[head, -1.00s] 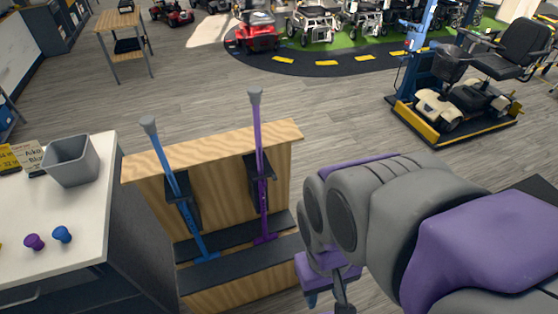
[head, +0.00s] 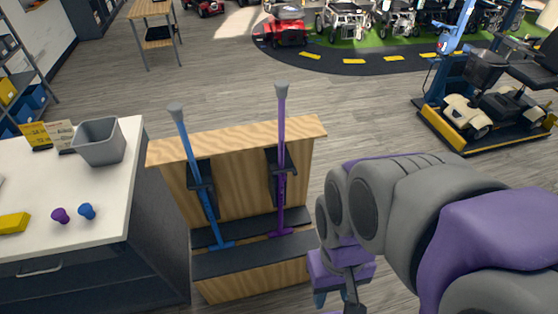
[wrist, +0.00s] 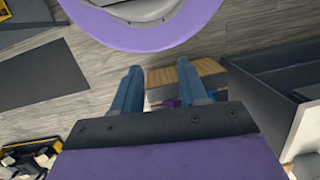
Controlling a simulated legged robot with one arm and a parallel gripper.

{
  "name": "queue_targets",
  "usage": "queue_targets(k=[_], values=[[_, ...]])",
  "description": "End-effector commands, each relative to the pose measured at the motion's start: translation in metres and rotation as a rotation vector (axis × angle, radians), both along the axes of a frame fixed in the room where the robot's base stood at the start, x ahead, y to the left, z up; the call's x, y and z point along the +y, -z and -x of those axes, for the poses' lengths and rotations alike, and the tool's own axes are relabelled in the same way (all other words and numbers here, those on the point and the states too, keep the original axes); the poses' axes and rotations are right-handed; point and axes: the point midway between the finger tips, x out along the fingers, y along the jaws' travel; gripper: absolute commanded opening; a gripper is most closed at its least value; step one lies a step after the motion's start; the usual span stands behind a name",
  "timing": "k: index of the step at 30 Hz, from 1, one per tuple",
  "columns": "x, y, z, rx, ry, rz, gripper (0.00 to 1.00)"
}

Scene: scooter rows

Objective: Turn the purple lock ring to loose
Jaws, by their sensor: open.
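A purple pole (head: 282,140) with a grey top cap stands in a wooden stand (head: 237,141), held by a black bracket (head: 281,177) at mid-height. A blue pole (head: 190,155) leans beside it on the left, in its own bracket. A separate purple lock ring cannot be made out on the purple pole at this size. My gripper (head: 338,296) hangs low to the right of the stand, apart from both poles. In the wrist view, my gripper (wrist: 160,85) is open and empty, its two blue fingers spread, with part of the wooden stand beyond.
A white-topped counter (head: 90,240) at left holds a grey bin (head: 99,142), a purple knob (head: 60,215), a blue knob (head: 87,211) and a yellow block (head: 13,222). A scooter (head: 480,105) stands on a yellow-edged platform at right. The floor behind the stand is clear.

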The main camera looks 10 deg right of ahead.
Motion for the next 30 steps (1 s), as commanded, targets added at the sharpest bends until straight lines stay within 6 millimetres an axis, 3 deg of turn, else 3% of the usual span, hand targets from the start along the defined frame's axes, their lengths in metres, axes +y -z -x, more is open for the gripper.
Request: queue_targets(k=[9,17,23,30], values=[[0.068,0.015,0.012,0.324,0.010,-0.310,0.43],[0.125,0.003,0.008,0.573,0.078,-0.633,0.43],[0.160,-0.015,-0.013,0.721,0.173,-0.893,0.43],[0.186,-0.037,-0.060,0.852,0.343,-1.215,0.43]])
